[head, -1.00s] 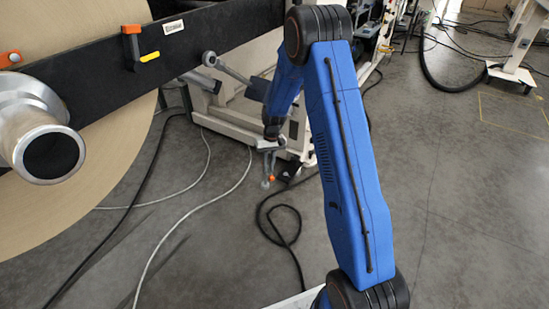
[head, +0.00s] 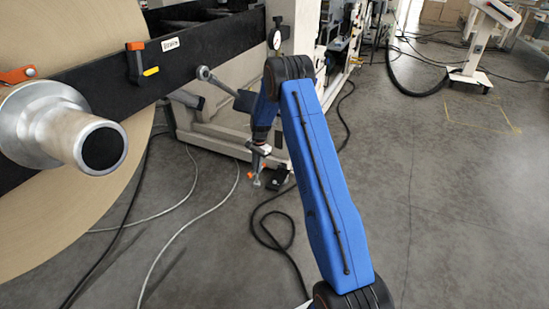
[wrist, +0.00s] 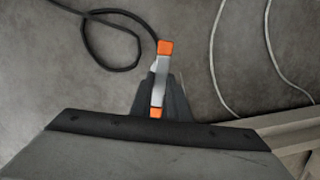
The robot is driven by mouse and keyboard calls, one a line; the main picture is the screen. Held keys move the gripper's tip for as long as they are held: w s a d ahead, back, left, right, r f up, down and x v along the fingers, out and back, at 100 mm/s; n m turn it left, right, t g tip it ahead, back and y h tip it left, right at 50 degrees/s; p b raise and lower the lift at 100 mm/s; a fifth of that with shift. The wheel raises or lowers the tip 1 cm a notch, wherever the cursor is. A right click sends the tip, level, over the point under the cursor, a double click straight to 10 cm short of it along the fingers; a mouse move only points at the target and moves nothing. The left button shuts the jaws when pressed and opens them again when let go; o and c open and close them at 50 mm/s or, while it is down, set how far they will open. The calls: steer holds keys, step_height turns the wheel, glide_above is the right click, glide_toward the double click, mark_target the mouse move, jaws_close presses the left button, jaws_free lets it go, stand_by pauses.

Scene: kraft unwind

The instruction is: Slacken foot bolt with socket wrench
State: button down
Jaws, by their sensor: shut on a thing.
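My gripper (head: 258,152) hangs low beside the cream machine base, at the end of my blue arm. It is shut on a slim silver bar with orange parts, apparently the socket wrench (head: 253,177). In the wrist view the wrench (wrist: 160,82) shows as a silver length between two orange parts, with dark grey pieces beside it. A small black piece (head: 280,178) on the floor side of the base, right of the wrench, may be the foot. The foot bolt cannot be made out, nor whether the wrench touches it.
A black cable (head: 275,240) loops on the floor near the gripper, and pale cables (head: 165,260) run left.

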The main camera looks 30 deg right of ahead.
steer(key=w+d+f+m, duration=0.3)
steer(key=w+d+m, duration=0.2)
steer(key=d+m, duration=0.2)
steer(key=w+d+f+m+t, duration=0.1)
steer(key=w+d+f+m, duration=0.2)
steer(key=w+d+m, duration=0.2)
steer(key=d+m, duration=0.2)
steer(key=d, duration=0.1)
steer(key=shift+w+d+m+h, duration=0.2)
steer(key=shift+d+m+h, duration=0.1)
steer(key=shift+d+m, duration=0.1)
steer(key=shift+f, duration=2.5)
steer(key=shift+a+f, duration=0.1)
steer(key=shift+f, duration=0.75)
stand_by(0.6)
steer(key=shift+n, duration=1.1)
